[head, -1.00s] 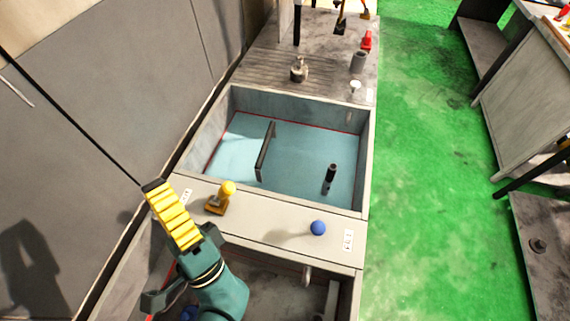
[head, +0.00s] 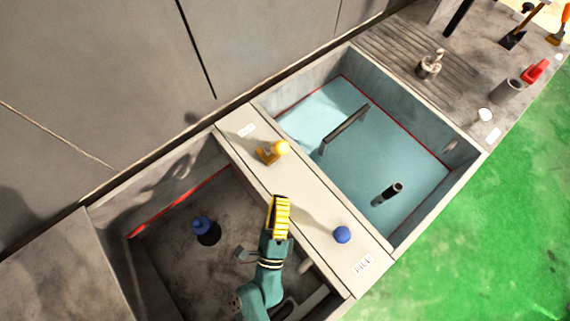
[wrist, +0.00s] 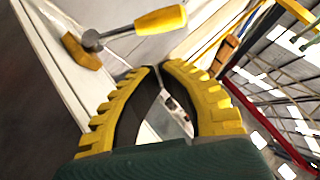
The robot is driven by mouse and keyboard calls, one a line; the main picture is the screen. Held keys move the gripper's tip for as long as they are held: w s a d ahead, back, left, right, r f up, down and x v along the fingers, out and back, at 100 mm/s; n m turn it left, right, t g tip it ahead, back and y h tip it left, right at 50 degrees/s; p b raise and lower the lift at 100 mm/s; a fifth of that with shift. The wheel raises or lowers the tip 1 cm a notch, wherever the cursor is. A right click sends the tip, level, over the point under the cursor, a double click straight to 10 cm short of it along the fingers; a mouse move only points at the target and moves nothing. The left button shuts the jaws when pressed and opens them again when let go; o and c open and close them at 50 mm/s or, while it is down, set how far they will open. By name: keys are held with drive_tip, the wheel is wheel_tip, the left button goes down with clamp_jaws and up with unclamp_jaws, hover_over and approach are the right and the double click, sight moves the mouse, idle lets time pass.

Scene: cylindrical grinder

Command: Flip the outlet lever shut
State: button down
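A yellow-handled lever (head: 271,152) stands on the pale ledge between the two basins, beside a small white label whose print I cannot read for sure. In the wrist view the lever (wrist: 158,20) shows a yellow grip, a metal shank and a mustard base, at the upper left beyond my fingers. My gripper (head: 281,199) is over the front edge of the ledge, to the lower right of the lever in the head view and apart from it. In the wrist view my gripper (wrist: 161,67) has its yellow ribbed fingers brought together at the tips, with nothing between them.
A blue knob (head: 342,234) stands on the same ledge by a FILL label (head: 363,265).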

sight(274, 148)
drive_tip(key=x, duration=0.9)
drive_tip(key=shift+w, duration=0.3)
drive_tip(key=shift+d+r+p, duration=0.15)
drive_tip(key=shift+r+p, duration=0.05)
drive_tip(key=shift+p, duration=0.1)
